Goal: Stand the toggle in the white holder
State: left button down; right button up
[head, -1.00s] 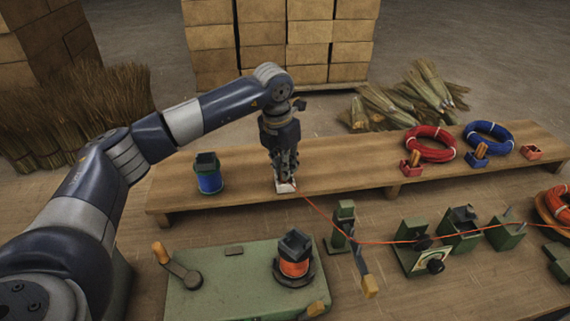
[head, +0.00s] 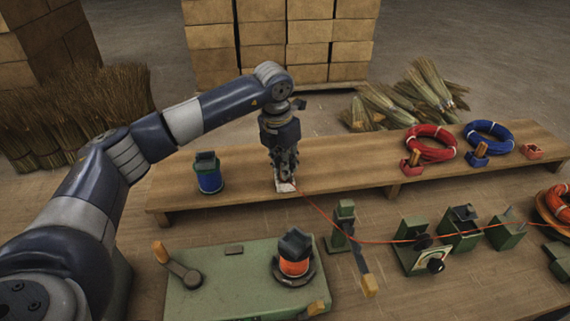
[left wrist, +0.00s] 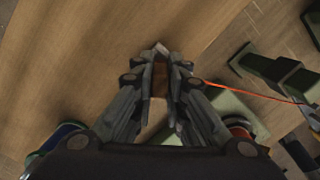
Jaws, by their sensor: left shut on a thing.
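The white holder (head: 286,187) sits on the long wooden bench, right under my left gripper (head: 284,174), which points straight down. The left gripper (left wrist: 160,70) is shut on the toggle (left wrist: 159,80), a small brown wooden piece seen between the fingers in the left wrist view. In the head view the fingers hide the toggle. A corner of the white holder (left wrist: 161,47) shows just past the fingertips. Whether the toggle is inside the holder or only above it, I cannot tell. My right gripper is not in view.
An orange wire (head: 335,226) runs from the holder area to the green guides at right. A blue spool (head: 208,178) stands left on the bench (head: 345,168). Red (head: 430,145) and blue (head: 489,138) coils lie at right, with wooden toggles in coloured holders beside them.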

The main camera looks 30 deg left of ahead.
pick_arm(q)
jog(key=shift+r, duration=0.15)
jog(key=shift+r+p, duration=0.5)
jog(key=shift+r, duration=0.15)
jog(key=shift+r, duration=0.15)
dwell(1.1)
jog(key=shift+r+p, duration=0.4)
jog(key=shift+r, duration=0.15)
jog(key=shift+r, duration=0.1)
dwell(0.7)
jog(key=c, duration=1.9)
grip_release()
